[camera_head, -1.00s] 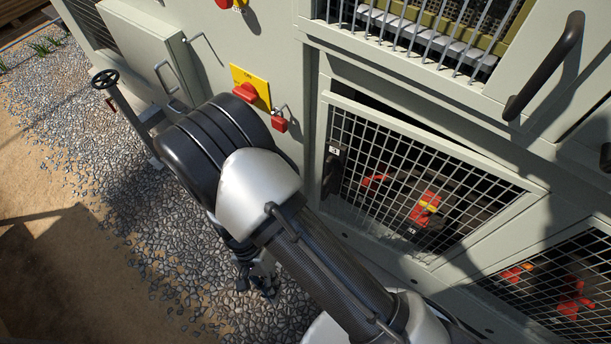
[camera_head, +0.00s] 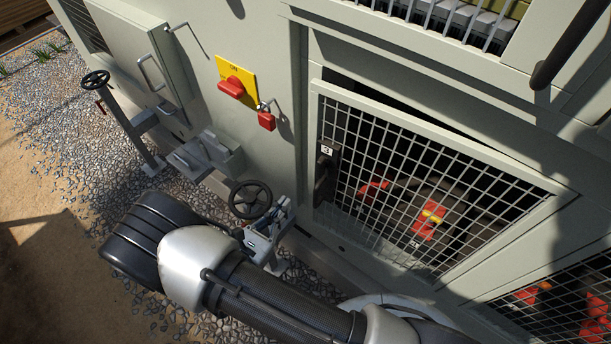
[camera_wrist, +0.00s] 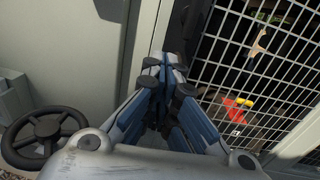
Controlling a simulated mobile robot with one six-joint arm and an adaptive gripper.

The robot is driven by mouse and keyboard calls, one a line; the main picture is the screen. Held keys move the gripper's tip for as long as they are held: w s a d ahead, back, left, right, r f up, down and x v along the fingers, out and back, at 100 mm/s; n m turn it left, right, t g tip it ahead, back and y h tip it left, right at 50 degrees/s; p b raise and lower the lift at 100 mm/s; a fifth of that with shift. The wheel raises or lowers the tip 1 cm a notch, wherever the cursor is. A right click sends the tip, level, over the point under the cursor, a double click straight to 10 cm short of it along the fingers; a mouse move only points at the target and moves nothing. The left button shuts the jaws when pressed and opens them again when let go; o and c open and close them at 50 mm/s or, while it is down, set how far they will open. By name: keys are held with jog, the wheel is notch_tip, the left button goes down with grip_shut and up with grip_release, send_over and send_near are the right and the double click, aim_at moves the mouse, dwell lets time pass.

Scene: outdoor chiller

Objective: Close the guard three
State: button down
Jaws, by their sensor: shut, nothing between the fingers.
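Guard three is a mesh door in a pale frame (camera_head: 465,150), with a small "3" label by its dark handle (camera_head: 324,178) on the left side. A dark gap shows along its top edge, so it looks ajar; how far is hard to tell. In the wrist view its mesh (camera_wrist: 245,70) fills the right side. My gripper (camera_wrist: 165,68) is shut and empty, its tips in front of the guard's left edge and a dark part that may be the handle. Whether they touch is unclear.
A handwheel (camera_head: 250,199) stands low, left of the guard, and shows close by in the wrist view (camera_wrist: 45,138). A red switch on a yellow plate (camera_head: 246,80) and a red padlock (camera_head: 266,120) are above. Another mesh guard (camera_head: 560,310) is at lower right. Gravel lies left.

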aim_at(313, 167)
jog(key=b+x, duration=0.2)
jog(key=x, duration=1)
jog(key=shift+d, duration=0.15)
jog(key=w+d+m+g+h+b, duration=0.1)
jog(key=w+d+h+b, duration=0.1)
jog(key=w, duration=0.3)
jog(key=shift+w+d+r+m+g, duration=0.2)
jog(key=shift+w+d+m+g, duration=0.15)
jog(key=shift+d, duration=0.35)
jog(key=shift+r, duration=0.1)
jog(key=shift+a, duration=0.15)
